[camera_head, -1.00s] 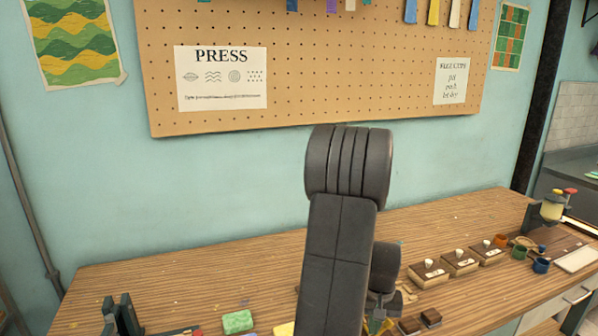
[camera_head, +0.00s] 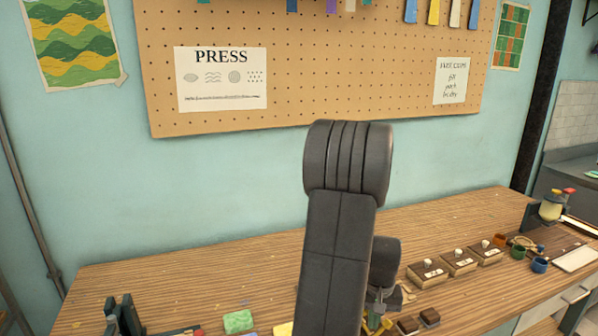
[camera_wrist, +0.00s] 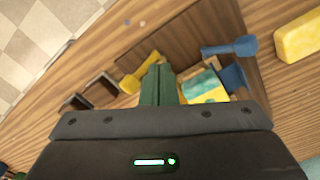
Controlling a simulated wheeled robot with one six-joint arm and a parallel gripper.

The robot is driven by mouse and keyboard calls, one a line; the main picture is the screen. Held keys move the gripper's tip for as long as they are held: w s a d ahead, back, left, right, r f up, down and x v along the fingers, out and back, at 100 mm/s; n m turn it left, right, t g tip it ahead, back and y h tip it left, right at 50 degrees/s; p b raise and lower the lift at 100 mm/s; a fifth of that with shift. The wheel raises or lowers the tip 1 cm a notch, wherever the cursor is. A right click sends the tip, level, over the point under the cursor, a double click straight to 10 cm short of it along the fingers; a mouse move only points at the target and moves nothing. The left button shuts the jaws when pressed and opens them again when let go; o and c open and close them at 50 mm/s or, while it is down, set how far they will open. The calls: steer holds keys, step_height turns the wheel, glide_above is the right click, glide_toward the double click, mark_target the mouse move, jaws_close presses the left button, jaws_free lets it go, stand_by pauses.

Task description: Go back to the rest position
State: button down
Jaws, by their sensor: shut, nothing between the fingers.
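My gripper (camera_wrist: 158,86) shows in the wrist view with its green fingers closed together and nothing between them. It is above a brown wooden tray (camera_wrist: 190,33). In the tray lie a yellow piece (camera_wrist: 133,84) left of the fingers, a blue tool (camera_wrist: 232,47) to the right, and a teal-and-yellow block (camera_wrist: 203,85) close by the fingers. In the head view my arm stands in the middle of the picture and hides part of the bench (camera_head: 180,275). The fingers are hard to make out there.
A yellow bar (camera_wrist: 298,38) lies right of the tray. A green bar (camera_head: 238,321) lies on the bench left of my arm. To the right stand several stamps (camera_head: 427,273), small brown blocks (camera_head: 408,325), cups (camera_head: 540,265) and a dispenser (camera_head: 551,208). The back of the bench is mostly clear.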

step_height(320, 180, down, 2)
steer(key=shift+f+b, duration=0.1)
steer(key=shift+b, duration=0.3)
steer(key=a, duration=0.1)
steer(key=s+a, duration=0.1)
steer(key=a, duration=0.2)
steer(key=shift+s+a+f+b, duration=0.2)
steer(key=shift+s+b, duration=0.1)
steer(key=shift+s, duration=0.05)
steer(key=shift+s+a+f, duration=0.2)
steer(key=shift+a+f, duration=0.15)
steer(key=shift+a, duration=0.2)
steer(key=shift+s, duration=0.1)
